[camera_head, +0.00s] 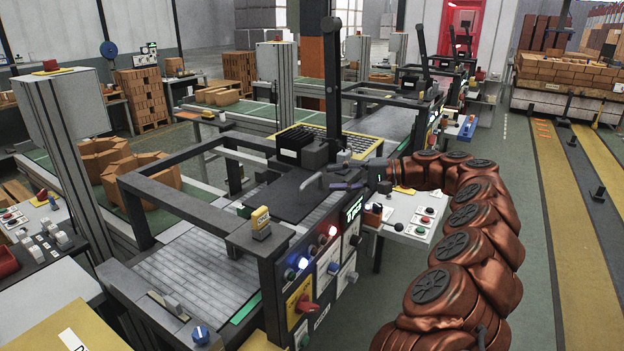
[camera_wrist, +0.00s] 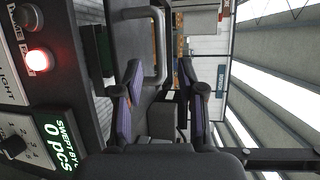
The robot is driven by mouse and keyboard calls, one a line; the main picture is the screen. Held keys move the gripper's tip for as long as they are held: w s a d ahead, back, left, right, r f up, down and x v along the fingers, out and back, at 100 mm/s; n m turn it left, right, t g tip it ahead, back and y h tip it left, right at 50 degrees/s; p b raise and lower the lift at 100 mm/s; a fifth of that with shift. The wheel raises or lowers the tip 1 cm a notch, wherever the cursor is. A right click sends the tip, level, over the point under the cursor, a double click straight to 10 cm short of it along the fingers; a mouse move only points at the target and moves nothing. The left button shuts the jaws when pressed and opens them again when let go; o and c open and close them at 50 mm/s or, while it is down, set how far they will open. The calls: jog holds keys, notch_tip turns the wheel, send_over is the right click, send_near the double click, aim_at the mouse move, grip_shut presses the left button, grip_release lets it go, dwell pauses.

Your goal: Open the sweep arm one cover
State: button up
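The sweep arm one cover appears to be the dark flat panel (camera_head: 285,193) on top of the near machine. It lies flat, and its grey bar handle (camera_head: 318,178) is on the side nearest my gripper. My gripper (camera_head: 362,175) is beside that handle at the end of my copper-coloured arm. In the wrist view, the U-shaped handle (camera_wrist: 161,45) stands out from the dark panel (camera_wrist: 128,48). My gripper (camera_wrist: 158,77) is open, with its purple-padded fingers apart and the lower end of the handle between them. I cannot tell whether either finger touches it.
The machine's control panel (camera_head: 313,270) carries lit lamps, switches and a green-lettered display (camera_head: 354,209). A dark upright post (camera_head: 332,75) rises behind the cover. A small button table (camera_head: 408,215) stands close to my arm. Open floor (camera_head: 540,230) lies to the right.

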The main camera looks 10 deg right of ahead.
aim_at(315, 180)
jog(key=p+x, duration=0.2)
jog(key=x, duration=0.3)
jog(key=shift+w+a, duration=0.1)
jog(key=shift+a, duration=0.3)
jog(key=shift+w+a+f, duration=0.2)
jog(key=shift+w+a, duration=0.05)
jog(key=shift+a, duration=0.15)
jog(key=shift+c, duration=0.3)
grip_shut()
